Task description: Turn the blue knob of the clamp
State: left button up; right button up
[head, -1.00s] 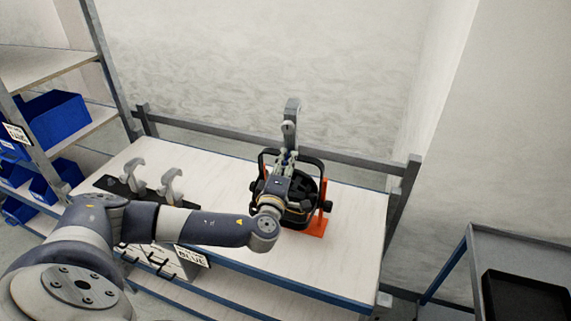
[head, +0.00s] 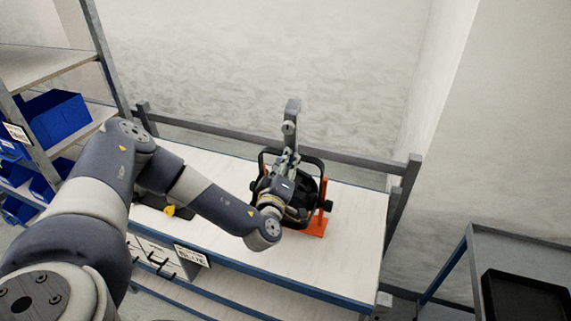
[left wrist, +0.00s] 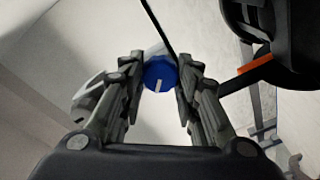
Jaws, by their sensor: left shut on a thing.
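The blue knob (left wrist: 159,75), with a white mark on its face, sits between the two fingertips of my left gripper (left wrist: 159,66) in the left wrist view. The gripper is shut on it. In the head view, the grey clamp (head: 291,112) stands upright above the black par can (head: 304,207). My left gripper (head: 286,166) is at the clamp's lower part, and the knob is hidden there. The can rests on an orange stand (head: 316,228) on the table. My right gripper is not in view.
The table (head: 335,258) is clear in front and to the right of the can. A grey rail (head: 370,163) runs behind it. Shelves with blue bins (head: 55,115) stand at left, a cart with a black tray (head: 525,300) at right.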

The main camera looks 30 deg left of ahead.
pick_arm(q)
jog(key=shift+w+m, duration=0.1)
jog(key=shift+m, duration=0.6)
jog(key=o, duration=1.1)
jog(key=shift+w+f, duration=0.1)
jog(key=shift+w, duration=0.1)
jog(key=shift+s, duration=0.1)
jog(key=v, duration=1.2)
